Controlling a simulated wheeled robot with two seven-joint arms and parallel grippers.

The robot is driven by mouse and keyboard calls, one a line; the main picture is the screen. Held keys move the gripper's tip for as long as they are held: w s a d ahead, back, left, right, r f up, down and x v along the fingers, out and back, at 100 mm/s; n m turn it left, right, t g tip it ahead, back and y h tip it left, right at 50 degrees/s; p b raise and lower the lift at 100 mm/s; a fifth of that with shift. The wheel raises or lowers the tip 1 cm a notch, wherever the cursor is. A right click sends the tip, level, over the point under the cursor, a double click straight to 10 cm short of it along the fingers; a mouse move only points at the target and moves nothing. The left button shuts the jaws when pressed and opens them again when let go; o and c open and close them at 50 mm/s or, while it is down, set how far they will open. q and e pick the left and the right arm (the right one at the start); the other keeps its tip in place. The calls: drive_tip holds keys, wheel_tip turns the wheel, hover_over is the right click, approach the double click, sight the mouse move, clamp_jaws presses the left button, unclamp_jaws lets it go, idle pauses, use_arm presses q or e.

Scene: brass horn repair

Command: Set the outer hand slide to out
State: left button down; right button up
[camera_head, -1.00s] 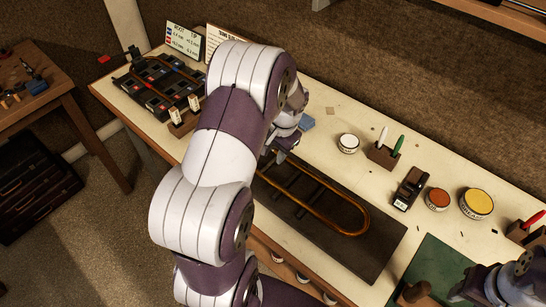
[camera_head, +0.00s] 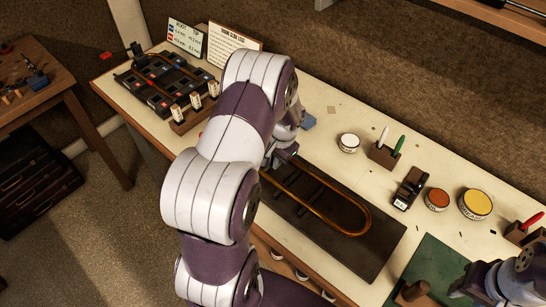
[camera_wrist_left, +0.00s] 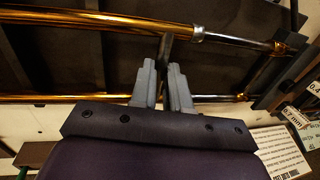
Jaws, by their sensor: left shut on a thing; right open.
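The outer hand slide (camera_head: 345,233) is a long brass U lying on a dark mat (camera_head: 375,262), its rounded bow toward the right. My left gripper (camera_head: 282,157) is over the slide's left part, partly hidden by my arm. In the left wrist view, its fingers (camera_wrist_left: 166,66) are shut on a thin dark crosspiece between two brass tubes (camera_wrist_left: 110,20). Silvery collars and tube ends lie to the right there. My right gripper (camera_head: 460,291) is open at the bottom right corner, away from the slide, and only partly visible.
A dark rack (camera_head: 165,88) and printed cards (camera_head: 232,46) stand at the back left. A white jar (camera_head: 348,143), a pen block (camera_head: 383,155), a dark dispenser (camera_head: 410,188) and round tins (camera_head: 476,204) line the back. A green mat (camera_head: 430,270) lies at the right.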

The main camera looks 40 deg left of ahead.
use_arm(q)
drive_tip(key=d, duration=0.4)
drive_tip(key=d+b, duration=0.1)
drive_tip(key=d, duration=0.2)
drive_tip(key=shift+s+d, duration=0.1)
drive_tip(key=shift+s, duration=0.2)
drive_tip(key=shift+d, duration=0.25)
drive_tip(key=shift+a, duration=0.1)
drive_tip(key=shift+s, duration=0.1)
